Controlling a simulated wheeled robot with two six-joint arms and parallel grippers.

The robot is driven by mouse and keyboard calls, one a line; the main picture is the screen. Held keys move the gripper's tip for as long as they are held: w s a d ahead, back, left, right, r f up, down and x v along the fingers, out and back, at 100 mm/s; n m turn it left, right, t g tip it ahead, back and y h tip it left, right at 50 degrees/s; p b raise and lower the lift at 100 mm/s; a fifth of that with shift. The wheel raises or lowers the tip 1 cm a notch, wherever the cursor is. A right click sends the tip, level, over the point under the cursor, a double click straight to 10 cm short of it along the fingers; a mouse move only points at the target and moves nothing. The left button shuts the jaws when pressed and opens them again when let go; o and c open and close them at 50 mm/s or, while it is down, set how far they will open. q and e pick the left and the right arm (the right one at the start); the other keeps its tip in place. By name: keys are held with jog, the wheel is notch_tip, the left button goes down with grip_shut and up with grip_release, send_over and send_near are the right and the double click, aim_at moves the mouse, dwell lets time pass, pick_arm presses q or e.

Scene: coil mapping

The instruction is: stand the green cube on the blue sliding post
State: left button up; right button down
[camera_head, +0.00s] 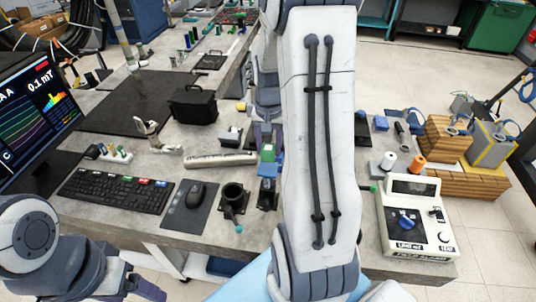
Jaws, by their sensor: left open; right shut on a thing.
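The green cube (267,153) is near the middle of the head view, just below the fingertips of my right gripper (265,138). My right gripper points down and is shut on the green cube. The blue sliding post (268,170) shows directly below the cube in the picture. I cannot tell whether the cube touches the post or is held a little above it. My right arm hides what lies just to the right of them. My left gripper (140,280) is at the bottom left, open and empty, away from the cube and post.
A pale strip (220,160) and black case (194,104) are behind. A white meter (412,215) and orange spool (418,162) stand right.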

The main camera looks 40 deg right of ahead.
aim_at(269, 157)
notch_tip(269, 157, down, 3)
jog(key=shift+f+p, duration=0.15)
jog(key=shift+p, duration=0.3)
jog(key=shift+f, duration=0.4)
jog(key=shift+f, duration=0.1)
jog(key=shift+c, duration=1.7)
grip_release()
